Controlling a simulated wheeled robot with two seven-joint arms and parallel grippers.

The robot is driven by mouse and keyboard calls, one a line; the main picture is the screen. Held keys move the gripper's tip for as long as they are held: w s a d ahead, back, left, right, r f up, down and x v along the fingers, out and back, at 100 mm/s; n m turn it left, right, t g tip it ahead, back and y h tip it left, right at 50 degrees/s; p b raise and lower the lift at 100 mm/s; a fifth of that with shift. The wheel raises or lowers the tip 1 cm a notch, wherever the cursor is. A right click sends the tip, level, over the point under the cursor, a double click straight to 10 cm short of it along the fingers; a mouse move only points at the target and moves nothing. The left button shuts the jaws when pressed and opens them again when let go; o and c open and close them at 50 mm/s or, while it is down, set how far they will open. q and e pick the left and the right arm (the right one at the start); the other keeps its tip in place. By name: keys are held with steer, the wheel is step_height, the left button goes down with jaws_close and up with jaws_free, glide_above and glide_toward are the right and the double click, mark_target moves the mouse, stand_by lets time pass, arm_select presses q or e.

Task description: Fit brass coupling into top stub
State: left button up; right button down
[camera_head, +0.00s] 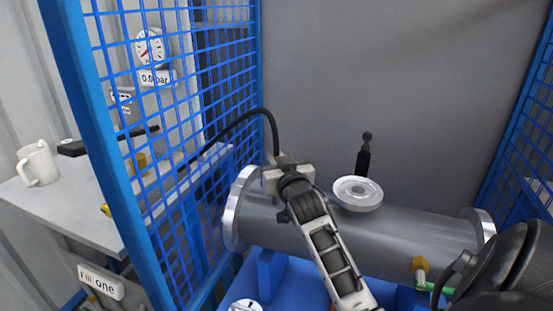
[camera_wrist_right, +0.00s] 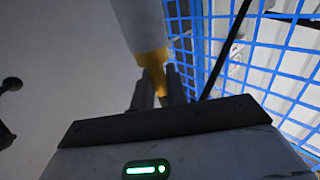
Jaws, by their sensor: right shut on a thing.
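My right gripper (camera_head: 276,168) is above the left end of the grey flanged shell (camera_head: 410,232). In the right wrist view its fingers (camera_wrist_right: 158,92) are shut on the brass coupling (camera_wrist_right: 153,62), with a grey cylindrical piece (camera_wrist_right: 138,25) running up from it. The coupling is hidden in the head view, where a black hose (camera_head: 240,118) arches down behind the gripper. A round flanged stub (camera_head: 358,192) stands on top of the shell, right of the gripper and apart from it. My left gripper is not in view.
Blue mesh panels (camera_head: 165,120) stand left and right of the shell. A bench (camera_head: 65,205) with a white mug (camera_head: 37,163) lies beyond the left panel. A black post (camera_head: 364,155) rises behind the stub. A brass fitting (camera_head: 420,268) with a green piece is at the shell's front right.

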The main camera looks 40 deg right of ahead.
steer(key=shift+f, duration=0.25)
steer(key=c, duration=1.3)
jaws_free()
steer(key=v, duration=1.2)
steer(key=shift+r+b, duration=0.1)
steer(key=shift+b, duration=0.3)
